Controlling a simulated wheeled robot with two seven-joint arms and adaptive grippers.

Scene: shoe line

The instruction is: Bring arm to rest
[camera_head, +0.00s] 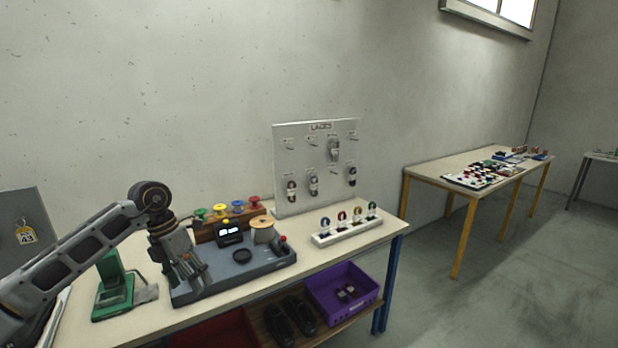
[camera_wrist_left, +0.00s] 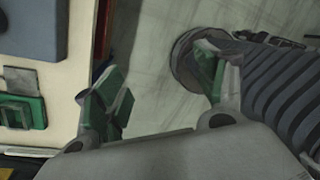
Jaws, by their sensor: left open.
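My left arm comes in from the left in the head view. My left gripper (camera_head: 190,272) hangs over the left end of the dark grey machine base (camera_head: 255,270) on the workbench. In the left wrist view its two fingers (camera_wrist_left: 165,95) stand apart with nothing between them. Beyond them that view shows the bench edge and the floor. My right gripper is not in view.
A green device (camera_head: 113,290) stands left of the gripper. A white rack (camera_head: 347,232) with several spools and a pegboard (camera_head: 315,165) labelled LACES are to the right. A purple bin (camera_head: 342,290) and dark shoes (camera_head: 290,320) sit on the lower shelf.

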